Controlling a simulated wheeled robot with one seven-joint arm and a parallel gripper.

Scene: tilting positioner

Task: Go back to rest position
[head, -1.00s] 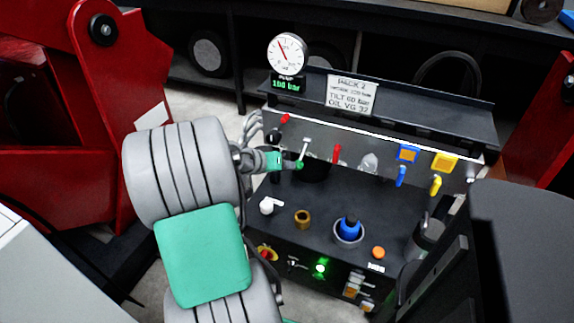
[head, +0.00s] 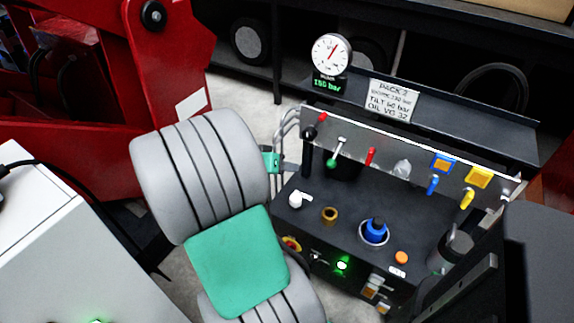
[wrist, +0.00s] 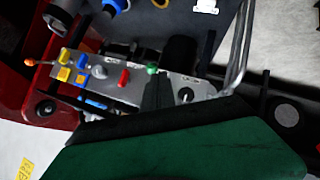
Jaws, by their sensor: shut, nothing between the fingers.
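My gripper (head: 290,167) shows in the head view at the left end of the hydraulic panel, largely hidden behind my grey and green arm. In the wrist view its dark fingers (wrist: 158,92) are together and empty. The lever with the green knob (head: 332,163) stands to the right of the fingers, apart from them in the head view. The round gauge (head: 331,55) has its needle up and to the right, and the green display (head: 328,86) below it seems to read 150 bar.
The panel (head: 350,195) carries a red lever (head: 370,157), blue and yellow valves, and a lit green lamp (head: 341,265). A red machine frame (head: 165,75) stands at the left. A white cabinet (head: 60,250) is at the lower left. Pale floor shows between frame and panel.

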